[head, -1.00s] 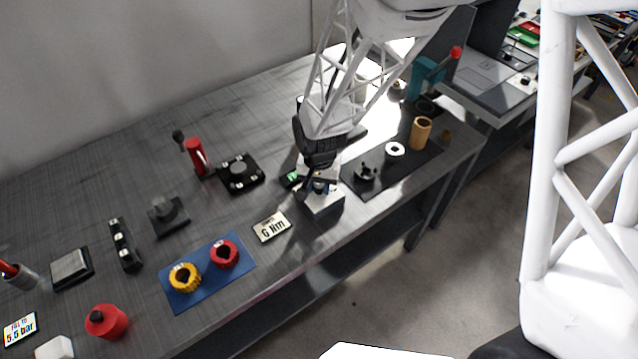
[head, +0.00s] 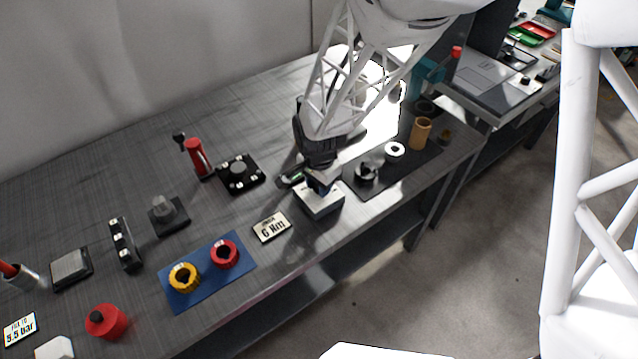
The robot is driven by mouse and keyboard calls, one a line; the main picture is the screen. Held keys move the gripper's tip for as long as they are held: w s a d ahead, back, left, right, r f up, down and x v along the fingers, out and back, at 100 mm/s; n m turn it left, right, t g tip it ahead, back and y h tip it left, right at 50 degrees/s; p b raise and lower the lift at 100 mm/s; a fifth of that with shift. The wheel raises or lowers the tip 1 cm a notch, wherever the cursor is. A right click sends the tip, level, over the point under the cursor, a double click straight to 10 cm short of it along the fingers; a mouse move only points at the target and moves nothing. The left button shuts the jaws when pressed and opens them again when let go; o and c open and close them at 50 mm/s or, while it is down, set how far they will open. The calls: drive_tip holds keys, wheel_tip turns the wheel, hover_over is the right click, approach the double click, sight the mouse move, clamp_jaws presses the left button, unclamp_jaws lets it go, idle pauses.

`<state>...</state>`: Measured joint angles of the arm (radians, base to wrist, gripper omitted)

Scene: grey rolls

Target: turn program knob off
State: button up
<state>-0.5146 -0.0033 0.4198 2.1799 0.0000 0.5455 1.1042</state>
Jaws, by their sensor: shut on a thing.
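A small box with a pale top and dark front (head: 320,203) stands near the front edge of the bench, right of centre. My gripper (head: 319,184) points down onto its top and is shut on the knob there. The knob is mostly hidden by the fingers; only a bluish dark part shows between them and the box. Its marks and pointer cannot be read.
A "6 Nm" card (head: 272,227) lies just left of the box. A dark mat (head: 405,172) with a black holder (head: 367,171), white ring (head: 394,149) and tan cylinder (head: 421,133) lies to the right. A blue mat (head: 207,291) carries yellow and red rings.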

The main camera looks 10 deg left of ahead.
drive_tip(key=o, duration=0.9)
drive_tip(key=shift+o, duration=0.2)
drive_tip(key=shift+r, duration=0.1)
drive_tip(key=shift+r, duration=3.8)
drive_tip(key=shift+d+r, duration=0.1)
